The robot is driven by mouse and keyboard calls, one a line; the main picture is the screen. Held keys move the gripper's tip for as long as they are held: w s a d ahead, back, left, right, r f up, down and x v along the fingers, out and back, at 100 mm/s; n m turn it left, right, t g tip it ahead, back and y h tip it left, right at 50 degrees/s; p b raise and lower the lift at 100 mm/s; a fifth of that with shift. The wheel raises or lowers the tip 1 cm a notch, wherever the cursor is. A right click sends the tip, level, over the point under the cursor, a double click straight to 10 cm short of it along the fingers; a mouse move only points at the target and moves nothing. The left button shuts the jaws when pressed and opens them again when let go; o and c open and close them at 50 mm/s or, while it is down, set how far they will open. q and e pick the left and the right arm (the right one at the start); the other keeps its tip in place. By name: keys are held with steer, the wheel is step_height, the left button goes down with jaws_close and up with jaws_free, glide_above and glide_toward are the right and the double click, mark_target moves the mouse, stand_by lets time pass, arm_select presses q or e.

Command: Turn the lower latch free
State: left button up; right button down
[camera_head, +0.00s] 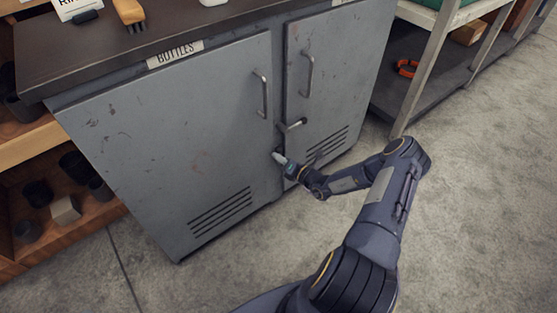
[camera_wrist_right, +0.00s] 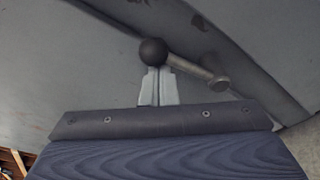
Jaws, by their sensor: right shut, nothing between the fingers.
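The lower latch shows in the right wrist view as a grey metal bar (camera_wrist_right: 190,69) with a black ball knob at its left end. The bar slants down to the right to a round metal end. In the head view the gripper mostly hides this latch. My right gripper (camera_wrist_right: 158,87) is shut and empty, its fingertips close against the underside of the ball; I cannot tell whether they touch. In the head view my right gripper (camera_head: 278,156) is at the cabinet front, low near the door seam. My left gripper is out of view.
The grey cabinet (camera_head: 170,130) has two closed doors with bar handles. Another latch lever (camera_head: 290,126) sits above my right gripper, below the handles. A shelf rack (camera_head: 425,60) stands to the right. The concrete floor in front is clear.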

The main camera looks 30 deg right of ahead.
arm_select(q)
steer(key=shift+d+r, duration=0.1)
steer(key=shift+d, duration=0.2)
arm_select(e)
steer(key=shift+d+r, duration=0.15)
steer(key=shift+d, duration=0.3)
